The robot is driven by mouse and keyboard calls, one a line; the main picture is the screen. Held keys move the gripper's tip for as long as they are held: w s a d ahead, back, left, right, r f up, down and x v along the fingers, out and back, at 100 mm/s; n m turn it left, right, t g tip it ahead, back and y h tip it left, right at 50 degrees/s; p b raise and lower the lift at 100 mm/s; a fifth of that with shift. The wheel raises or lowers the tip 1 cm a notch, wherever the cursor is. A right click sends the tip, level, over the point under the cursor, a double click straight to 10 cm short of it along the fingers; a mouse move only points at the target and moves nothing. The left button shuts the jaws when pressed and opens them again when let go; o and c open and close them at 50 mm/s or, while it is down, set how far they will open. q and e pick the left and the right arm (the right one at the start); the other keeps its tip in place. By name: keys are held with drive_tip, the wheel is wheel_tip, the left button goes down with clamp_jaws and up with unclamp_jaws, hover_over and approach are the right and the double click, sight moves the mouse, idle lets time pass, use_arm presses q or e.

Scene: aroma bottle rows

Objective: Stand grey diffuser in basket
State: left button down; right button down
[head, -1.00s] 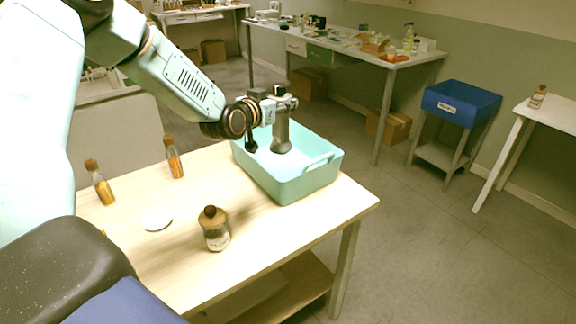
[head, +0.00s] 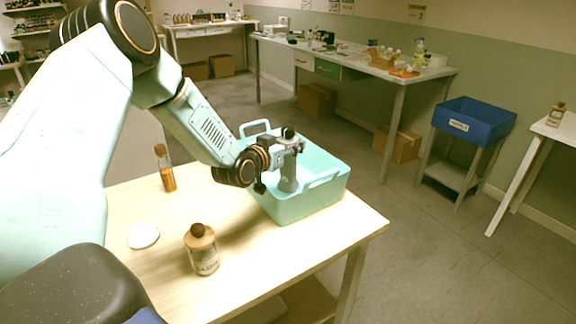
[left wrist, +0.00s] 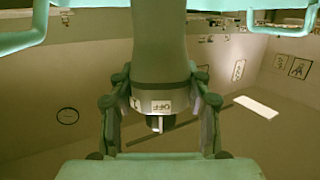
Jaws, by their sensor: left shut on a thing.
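The grey diffuser (head: 288,178) is upright in my left gripper (head: 287,152), which is shut around its upper part under the dark top. Its lower part is inside the mint-green basket (head: 312,203). I cannot tell whether its base touches the basket floor. In the left wrist view, the diffuser's grey body (left wrist: 159,45) is between the two fingers (left wrist: 160,118), with the basket's rim and handles (left wrist: 290,27) at the top edge. My right gripper is not in view.
A brown-capped bottle (head: 202,252), a white round disc (head: 143,236) and an orange bottle (head: 165,170) are on the wooden table (head: 255,262), left of the basket. A blue bin (head: 474,122) stands on a separate stand at right.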

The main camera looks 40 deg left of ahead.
sight(285, 162)
use_arm(q)
drive_tip(key=shift+w+d+f, duration=0.25)
drive_tip(key=shift+d+f, duration=0.15)
drive_tip(key=shift+f, duration=0.15)
drive_tip(key=f, duration=0.1)
drive_tip(key=f+b, duration=0.1)
drive_tip(key=f, duration=0.1)
drive_tip(key=shift+s+a+f, duration=0.15)
drive_tip(key=shift+a+f, duration=0.15)
drive_tip(key=shift+a, duration=0.1)
drive_tip(key=shift+d+r, duration=0.1)
drive_tip(key=shift+d, duration=0.25)
drive_tip(key=c, duration=1.1)
unclamp_jaws()
drive_tip(key=shift+f, duration=0.2)
drive_tip(key=o, duration=0.5)
drive_tip(key=shift+a, duration=0.25)
drive_tip(key=shift+d, duration=0.15)
drive_tip(key=shift+r, duration=0.1)
